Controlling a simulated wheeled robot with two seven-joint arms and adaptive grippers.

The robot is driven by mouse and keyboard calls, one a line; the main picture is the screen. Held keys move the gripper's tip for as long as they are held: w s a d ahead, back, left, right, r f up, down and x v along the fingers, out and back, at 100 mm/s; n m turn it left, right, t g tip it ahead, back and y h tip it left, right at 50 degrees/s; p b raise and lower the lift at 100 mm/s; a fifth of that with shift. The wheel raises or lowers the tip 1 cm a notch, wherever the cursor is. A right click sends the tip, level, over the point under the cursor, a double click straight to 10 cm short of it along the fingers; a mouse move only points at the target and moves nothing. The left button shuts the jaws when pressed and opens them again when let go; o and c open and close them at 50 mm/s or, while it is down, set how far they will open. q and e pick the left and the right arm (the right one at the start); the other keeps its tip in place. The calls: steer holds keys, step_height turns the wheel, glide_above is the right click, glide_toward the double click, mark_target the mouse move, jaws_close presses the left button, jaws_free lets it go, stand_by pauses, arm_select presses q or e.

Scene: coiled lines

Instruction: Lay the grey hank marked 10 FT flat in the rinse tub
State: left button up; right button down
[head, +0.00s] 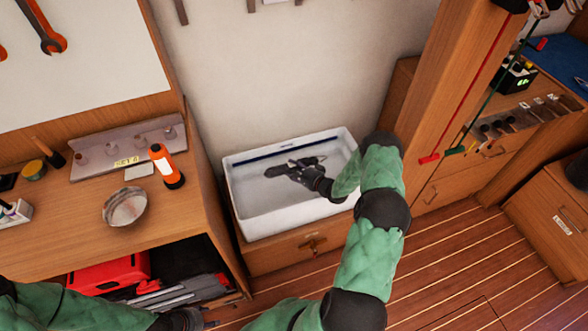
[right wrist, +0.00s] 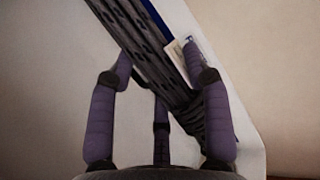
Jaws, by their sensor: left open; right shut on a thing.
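The white rinse tub (head: 245,205) stands on a wooden drawer unit against the wall. My right gripper (head: 306,174) is over the tub's interior, shut on a dark grey hank (head: 278,171). In the right wrist view the hank (right wrist: 140,40) runs slantwise between the fingers (right wrist: 160,85), with a pale tag (right wrist: 178,58) at its side; the tag's text is not readable. I cannot tell whether the hank touches the tub floor. My left gripper (head: 200,318) is low at the bottom edge, open and empty, away from the tub.
A workbench at left holds a metal bowl (head: 125,207), an orange torch (head: 166,167) and a peg rack (head: 125,145). A red box (head: 108,272) is on the shelf below. A wooden post (head: 450,80) with hanging red and green lines rises right of the tub.

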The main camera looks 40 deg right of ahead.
steer(key=shift+c, duration=2.3)
jaws_free()
steer(key=v, duration=1.2)
steer(key=shift+r, duration=0.1)
